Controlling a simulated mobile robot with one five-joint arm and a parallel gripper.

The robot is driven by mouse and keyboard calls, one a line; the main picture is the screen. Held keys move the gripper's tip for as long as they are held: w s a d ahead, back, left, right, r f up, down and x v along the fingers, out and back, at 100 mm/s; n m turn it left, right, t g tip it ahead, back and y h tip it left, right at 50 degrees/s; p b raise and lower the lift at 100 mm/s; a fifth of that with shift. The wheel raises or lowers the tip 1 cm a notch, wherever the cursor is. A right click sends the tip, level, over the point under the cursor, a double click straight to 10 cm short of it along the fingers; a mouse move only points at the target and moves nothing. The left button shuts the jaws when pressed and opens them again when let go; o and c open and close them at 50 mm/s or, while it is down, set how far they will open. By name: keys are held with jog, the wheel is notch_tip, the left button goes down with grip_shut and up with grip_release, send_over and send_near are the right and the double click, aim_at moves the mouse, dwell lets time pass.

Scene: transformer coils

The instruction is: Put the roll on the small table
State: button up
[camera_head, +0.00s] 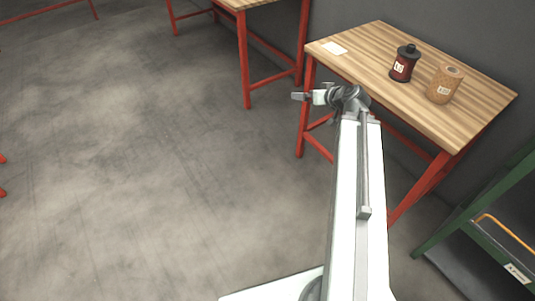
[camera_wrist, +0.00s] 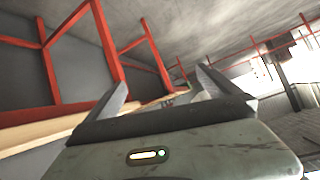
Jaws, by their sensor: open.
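A tan roll (camera_head: 444,84) with a pale label stands upright near the right end of a wooden tabletop (camera_head: 450,122) on red legs. I cannot tell which table is the small one. A second wooden table (camera_head: 243,3) shows partly at the top. My gripper (camera_head: 297,96) is in the air left of the nearer table's front edge, well apart from the roll. In the wrist view my gripper (camera_wrist: 162,82) has its two fingers spread with nothing held between them. The roll is not seen in the wrist view.
A dark red spool (camera_head: 403,63) with a black top stands just left of the roll. A white card (camera_head: 334,48) lies at the table's left end. A green shelf (camera_head: 480,225) stands at the lower right. The grey floor (camera_head: 130,150) on the left is clear.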

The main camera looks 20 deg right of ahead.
jog(key=s+a+f+n+g, duration=0.1)
jog(key=s+a+f+g, duration=0.25)
jog(key=a, duration=0.45)
jog(key=s+a+f+g, duration=0.2)
jog(key=a+f+g, duration=0.25)
jog(key=a, duration=0.45)
jog(key=s+a+f+g+h, duration=0.25)
jog(key=s+a, duration=0.25)
jog(key=s, duration=0.3)
notch_tip(320, 180, up, 18)
jog(key=p, duration=1.8)
jog(key=shift+d+m+g, duration=0.2)
jog(key=shift+m+g, duration=0.2)
jog(key=shift+g, duration=0.05)
